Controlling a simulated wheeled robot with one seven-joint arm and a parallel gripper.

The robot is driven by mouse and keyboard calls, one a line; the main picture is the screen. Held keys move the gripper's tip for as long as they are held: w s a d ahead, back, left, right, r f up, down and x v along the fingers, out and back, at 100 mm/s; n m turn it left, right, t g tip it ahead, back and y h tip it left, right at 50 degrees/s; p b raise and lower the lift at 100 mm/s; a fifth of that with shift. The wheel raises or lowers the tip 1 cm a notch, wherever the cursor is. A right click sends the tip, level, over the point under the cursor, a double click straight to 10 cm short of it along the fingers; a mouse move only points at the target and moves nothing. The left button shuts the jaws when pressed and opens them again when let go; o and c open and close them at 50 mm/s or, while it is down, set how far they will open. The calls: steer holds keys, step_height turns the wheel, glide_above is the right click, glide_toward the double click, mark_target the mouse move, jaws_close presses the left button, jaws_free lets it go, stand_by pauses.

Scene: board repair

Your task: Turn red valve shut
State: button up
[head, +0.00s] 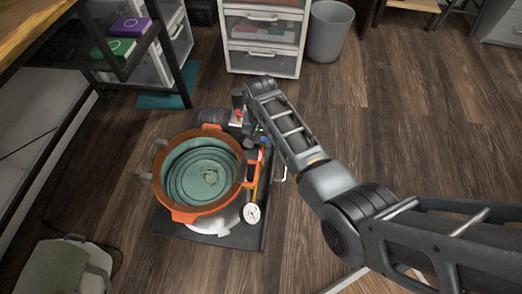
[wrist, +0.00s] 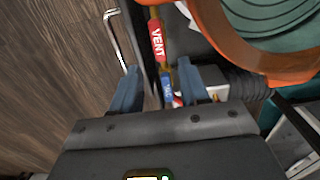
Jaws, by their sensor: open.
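A red handle lettered VENT (wrist: 158,42) shows in the wrist view, on a brass-coloured line beside the orange-rimmed pot (wrist: 215,20). The VENT handle lies ahead of the fingertips. In the head view, the pot (head: 162,153) stands left of my arm, which partly hides the valves.
A white-faced gauge (head: 252,213) stands at the pot's right, on a dark base plate (head: 210,237). A bent metal rod (wrist: 112,35) rises left of the fingers. Drawers (head: 262,45) and a grey bin (head: 328,32) stand at the back. The wooden floor to the right is mostly clear.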

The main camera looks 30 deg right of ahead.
mark_target(261, 152)
step_height(261, 152, down, 7)
steer(key=b, duration=0.3)
steer(key=shift+r, duration=0.1)
steer(key=shift+c, duration=0.3)
jaws_close()
